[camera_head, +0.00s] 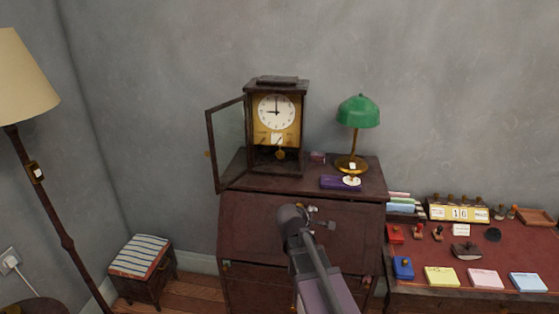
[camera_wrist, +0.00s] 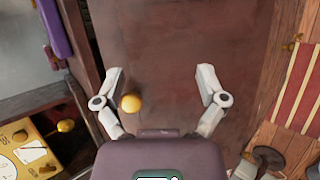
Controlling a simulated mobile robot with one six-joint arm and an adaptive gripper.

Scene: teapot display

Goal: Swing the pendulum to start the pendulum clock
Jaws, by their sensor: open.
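The pendulum clock (camera_head: 277,112) stands upright on the dark bureau, its glass door (camera_head: 228,145) swung open to the left. Its white dial reads about nine. The gold pendulum bob (camera_head: 280,154) hangs below the dial inside the case. In the wrist view the bob (camera_wrist: 65,125) shows at the lower left, beside the gold clock plate (camera_wrist: 25,150). My gripper (camera_head: 322,218) is in front of the bureau's sloped front, below and right of the clock. In the wrist view my gripper (camera_wrist: 162,82) is open, apart from the bob.
A round golden knob (camera_wrist: 131,103) shows near the left finger. A green lamp (camera_head: 358,112) and a purple box (camera_head: 340,183) stand right of the clock on the bureau (camera_head: 250,215). A striped stool (camera_head: 139,256) is on the floor at left. A red-topped desk (camera_head: 445,250) stands right.

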